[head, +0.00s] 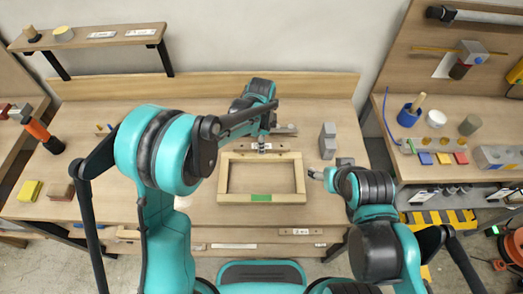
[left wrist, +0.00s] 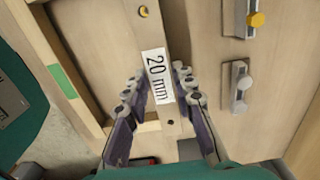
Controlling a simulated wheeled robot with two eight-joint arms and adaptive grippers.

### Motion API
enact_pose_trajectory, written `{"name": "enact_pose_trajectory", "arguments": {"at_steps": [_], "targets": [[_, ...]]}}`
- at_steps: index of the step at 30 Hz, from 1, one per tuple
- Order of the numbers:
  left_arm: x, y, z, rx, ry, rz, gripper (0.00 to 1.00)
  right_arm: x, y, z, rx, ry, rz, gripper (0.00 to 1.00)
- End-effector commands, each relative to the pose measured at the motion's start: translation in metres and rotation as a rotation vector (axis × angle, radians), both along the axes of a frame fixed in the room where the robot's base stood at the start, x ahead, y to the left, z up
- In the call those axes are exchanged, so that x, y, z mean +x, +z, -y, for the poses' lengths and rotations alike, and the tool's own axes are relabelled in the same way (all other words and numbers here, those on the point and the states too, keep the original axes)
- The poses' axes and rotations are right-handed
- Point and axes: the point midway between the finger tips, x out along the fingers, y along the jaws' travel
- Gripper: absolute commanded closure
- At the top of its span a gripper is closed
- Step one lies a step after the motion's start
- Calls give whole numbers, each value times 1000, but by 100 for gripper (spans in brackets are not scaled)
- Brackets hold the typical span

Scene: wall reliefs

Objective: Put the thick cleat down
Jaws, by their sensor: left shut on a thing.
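The thick cleat (left wrist: 150,38) is a pale wooden strip with a white "20 mm" label and a brass-coloured spot. My left gripper (left wrist: 158,79) is shut on it, one finger on each side of the label. In the head view the left gripper (head: 264,146) is at the far rail of a wooden frame (head: 228,197) with green tape on its near rail. The frame also shows in the left wrist view (left wrist: 88,118). I cannot tell whether the cleat touches anything below. My right gripper (head: 316,173) is right of the frame; its fingers are too small to read.
Grey blocks (head: 328,140) stand right of the frame. Metal clamps (left wrist: 240,87) sit beside the cleat. A yellow block (head: 30,190) and a brown block (head: 60,192) lie at the left. The bench (head: 330,105) has bare room behind the grey blocks.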

Motion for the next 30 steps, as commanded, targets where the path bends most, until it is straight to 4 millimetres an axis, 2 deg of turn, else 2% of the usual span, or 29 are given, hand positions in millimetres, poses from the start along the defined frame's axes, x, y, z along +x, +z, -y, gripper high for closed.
{"name": "enact_pose_trajectory", "arguments": {"at_steps": [7, 19, 20, 21, 22, 30], "targets": [[-1, -36, 0, 0, 0, 0, 100, 0, -13, 0, 0, 0, 0, 35], [-1, -41, 0, 0, 1, 0, 100, 0, -16, 0, 0, 0, 0, 35], [-1, -41, 0, 0, 1, 0, 70, 0, -16, 0, 0, 0, 0, 35], [-1, -40, 0, 0, 1, 0, 59, 0, -15, 0, 0, 0, 0, 35], [-1, -40, 0, 0, 1, 0, 54, 0, -15, 0, 0, 0, 0, 35], [-1, -40, 0, 0, 1, 0, 54, 0, -15, 0, 0, 0, 0, 35]]}}
